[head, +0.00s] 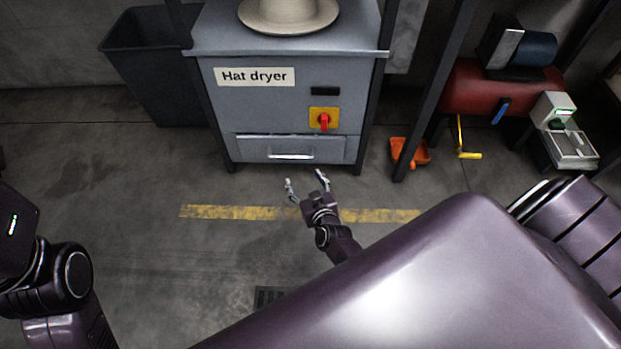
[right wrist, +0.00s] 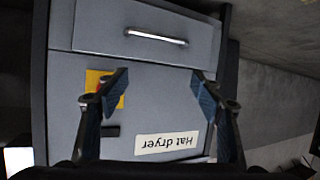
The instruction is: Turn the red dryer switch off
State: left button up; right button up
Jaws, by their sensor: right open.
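The red switch (head: 324,121) sits on a yellow plate (head: 315,115) on the right of the grey hat dryer's front (head: 240,105). Its handle looks upright in the head view. My right gripper (head: 307,181) is open and empty, in front of the dryer and below the switch in the picture. In the right wrist view the dryer appears upside down. There the right gripper's fingers (right wrist: 160,88) are spread, and the left finger partly covers the red switch on its yellow plate (right wrist: 93,78). My left gripper does not show; only part of my left arm is at the left edge.
A drawer with a handle (head: 290,156) is below the switch. A pale hat (head: 288,12) rests on top of the dryer. A dark bin (head: 155,70) stands left. A dark post (head: 432,90), an orange item (head: 408,152) and a red machine (head: 490,90) are right. Floor in front is clear.

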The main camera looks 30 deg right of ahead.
jog(key=s+a+f+n+g+y+p, duration=0.1)
jog(key=s+a+g+p, duration=0.1)
jog(key=s+p, duration=0.3)
jog(key=s+a+f+n+g+y+p, duration=0.1)
jog(key=s+a+f+g+p, duration=0.1)
jog(key=s, duration=0.6)
jog(key=shift+a+y+p, duration=0.3)
jog(key=shift+a+p, duration=0.45)
jog(key=shift+p, duration=0.6)
jog(key=shift+s, duration=0.1)
